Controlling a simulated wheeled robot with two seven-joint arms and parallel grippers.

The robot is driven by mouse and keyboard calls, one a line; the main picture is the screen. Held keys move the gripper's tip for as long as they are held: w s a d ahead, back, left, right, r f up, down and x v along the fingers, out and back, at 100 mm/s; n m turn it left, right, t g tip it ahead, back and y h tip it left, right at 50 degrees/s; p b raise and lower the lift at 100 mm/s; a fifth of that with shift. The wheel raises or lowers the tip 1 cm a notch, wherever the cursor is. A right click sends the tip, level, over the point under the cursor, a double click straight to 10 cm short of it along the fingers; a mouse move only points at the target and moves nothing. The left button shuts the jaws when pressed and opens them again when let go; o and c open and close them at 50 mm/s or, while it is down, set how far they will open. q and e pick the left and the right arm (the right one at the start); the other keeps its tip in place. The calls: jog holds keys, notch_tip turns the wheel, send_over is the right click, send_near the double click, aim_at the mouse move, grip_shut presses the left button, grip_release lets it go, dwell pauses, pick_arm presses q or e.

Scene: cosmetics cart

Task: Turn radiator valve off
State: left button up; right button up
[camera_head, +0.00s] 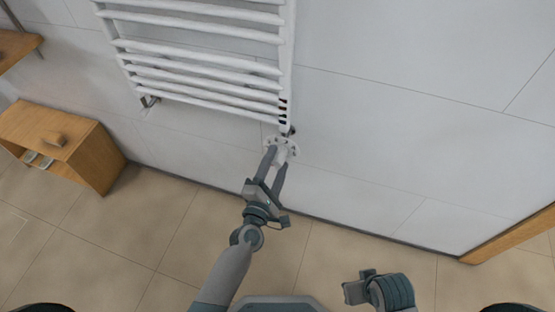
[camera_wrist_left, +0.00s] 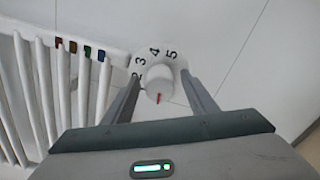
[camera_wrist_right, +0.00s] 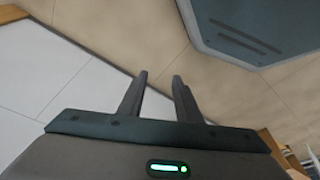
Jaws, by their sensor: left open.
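The white radiator valve (camera_head: 283,146) sits at the lower right corner of the white towel radiator (camera_head: 205,47). In the left wrist view its round dial shows the numbers 2 to 5, and its central knob (camera_wrist_left: 159,80) has a red mark toward the bottom of the picture. My left gripper (camera_head: 276,158) is open, its fingers on either side of the knob in the left wrist view; whether they touch it I cannot tell. My right gripper (camera_head: 358,287) is low, away from the valve; its fingers (camera_wrist_right: 160,77) stand apart and empty in the right wrist view.
A wooden cabinet (camera_head: 82,155) stands against the wall at left, with a wooden shelf (camera_head: 14,46) above it. Another wooden piece (camera_head: 510,235) is at the right edge. The tiled floor (camera_head: 330,262) below the valve is clear.

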pick_arm(q)
jog(key=b+v, duration=0.1)
jog(key=v, duration=1.5)
pick_arm(e)
jog(key=shift+s+a+r, duration=0.1)
jog(key=shift+a+r, duration=0.05)
jog(key=shift+r, duration=0.35)
jog(key=shift+s+a+r, duration=0.1)
jog(key=shift+a+r, duration=0.05)
jog(key=shift+r, duration=0.3)
pick_arm(q)
jog(key=shift+s, duration=0.15)
pick_arm(e)
jog(key=shift+w+d, duration=0.1)
jog(key=shift+w, duration=0.05)
jog(key=shift+f, duration=0.15)
